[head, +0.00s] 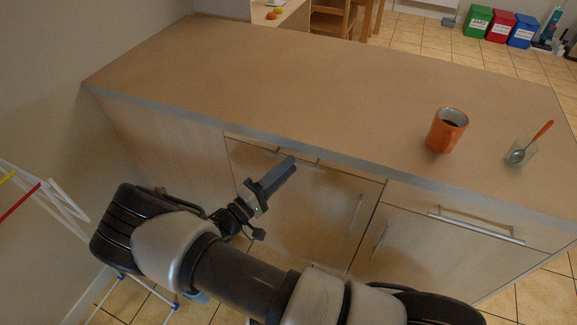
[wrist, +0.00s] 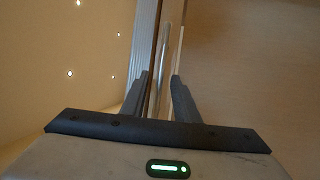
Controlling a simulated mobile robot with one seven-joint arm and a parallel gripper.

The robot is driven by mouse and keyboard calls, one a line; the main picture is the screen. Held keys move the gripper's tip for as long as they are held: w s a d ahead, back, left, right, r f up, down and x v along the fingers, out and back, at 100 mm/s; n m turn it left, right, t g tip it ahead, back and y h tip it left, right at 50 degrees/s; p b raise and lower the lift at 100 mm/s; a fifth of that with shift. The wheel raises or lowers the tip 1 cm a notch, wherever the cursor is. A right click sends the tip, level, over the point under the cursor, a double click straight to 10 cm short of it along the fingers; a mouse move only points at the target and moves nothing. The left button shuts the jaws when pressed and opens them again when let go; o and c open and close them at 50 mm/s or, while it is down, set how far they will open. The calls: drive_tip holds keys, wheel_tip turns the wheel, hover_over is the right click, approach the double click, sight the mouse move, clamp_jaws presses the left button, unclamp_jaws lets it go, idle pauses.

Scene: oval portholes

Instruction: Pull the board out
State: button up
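The board's narrow wooden front (head: 350,174) lies just under the left part of the countertop and looks closed. A thin metal bar handle (head: 313,162) runs along it, partly hidden behind my gripper. My gripper (head: 288,163) points at this handle from the front. In the wrist view my gripper (wrist: 160,95) is open, with one dark finger on each side of the picture's middle. The bar handle (wrist: 164,65) shows in the gap between the fingers. I cannot tell whether the fingers touch it.
The countertop (head: 270,80) holds an orange mug (head: 448,131) and a glass (head: 522,152) with a spoon at the right. A cabinet door (head: 320,205) is below the board, and a drawer with a bar handle (head: 475,224) is to the right. A drying rack (head: 45,200) stands at the left.

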drive_tip(key=shift+w+d+r, duration=0.1)
drive_tip(key=shift+w+d, duration=0.3)
drive_tip(key=shift+w, duration=0.05)
clamp_jaws()
drive_tip(key=shift+s, duration=0.15)
drive_tip(key=s+a, duration=0.3)
drive_tip(key=s, duration=0.6)
drive_tip(key=s+a, duration=0.3)
drive_tip(key=s, duration=0.6)
drive_tip(key=shift+a, duration=0.35)
